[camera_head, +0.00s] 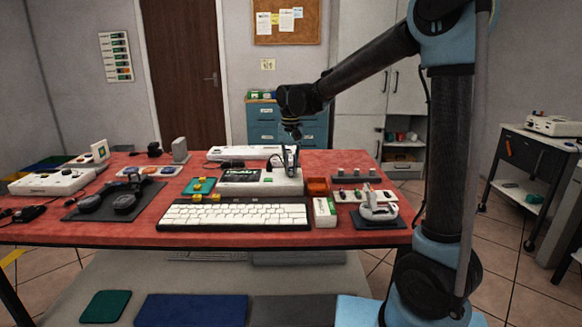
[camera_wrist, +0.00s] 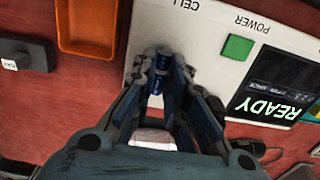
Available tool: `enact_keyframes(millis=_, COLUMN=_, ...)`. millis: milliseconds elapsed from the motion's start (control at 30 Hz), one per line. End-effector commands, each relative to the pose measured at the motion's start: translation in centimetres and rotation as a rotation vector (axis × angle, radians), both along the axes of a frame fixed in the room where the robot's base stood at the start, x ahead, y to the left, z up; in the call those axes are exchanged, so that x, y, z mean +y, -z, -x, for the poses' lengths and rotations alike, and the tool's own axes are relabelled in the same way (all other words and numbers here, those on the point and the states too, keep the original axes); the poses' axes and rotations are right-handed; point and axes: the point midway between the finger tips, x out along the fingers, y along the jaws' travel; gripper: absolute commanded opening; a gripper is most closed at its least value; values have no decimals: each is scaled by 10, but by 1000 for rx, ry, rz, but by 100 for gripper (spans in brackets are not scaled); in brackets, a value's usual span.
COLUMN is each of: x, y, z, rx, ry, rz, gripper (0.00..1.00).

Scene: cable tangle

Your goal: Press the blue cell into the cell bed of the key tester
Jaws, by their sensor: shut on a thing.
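The key tester (camera_head: 283,187) is a white box on the red table, with a dark screen. In the wrist view the key tester (camera_wrist: 205,28) shows CELL and POWER labels, a green button (camera_wrist: 237,47) and a screen (camera_wrist: 283,88) reading READY. My gripper (camera_head: 291,163) is low over the right part of the tester. In the wrist view my gripper (camera_wrist: 163,62) is shut on the blue cell (camera_wrist: 156,86), below the CELL label as pictured. The fingers hide the cell bed, so I cannot tell whether the cell is touching it or above it.
An orange tray (camera_wrist: 88,48) lies beside the tester; it also shows in the head view (camera_head: 317,181). A white keyboard (camera_head: 235,215) lies in front. A green-and-white box (camera_head: 325,211) and a dark stand (camera_head: 380,222) are at the right. Cluttered devices fill the left.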

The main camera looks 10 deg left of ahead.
Motion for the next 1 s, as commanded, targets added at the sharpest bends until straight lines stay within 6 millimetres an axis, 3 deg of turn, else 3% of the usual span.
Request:
enact_keyframes(millis=767, x=0, y=6, z=0, rx=0, ry=0, rz=0, gripper=2)
enact_keyframes(millis=800, x=0, y=6, z=0, rx=0, ry=0, rz=0, gripper=20)
enact_keyframes(millis=1000, x=0, y=6, z=0, rx=0, ry=0, rz=0, gripper=21)
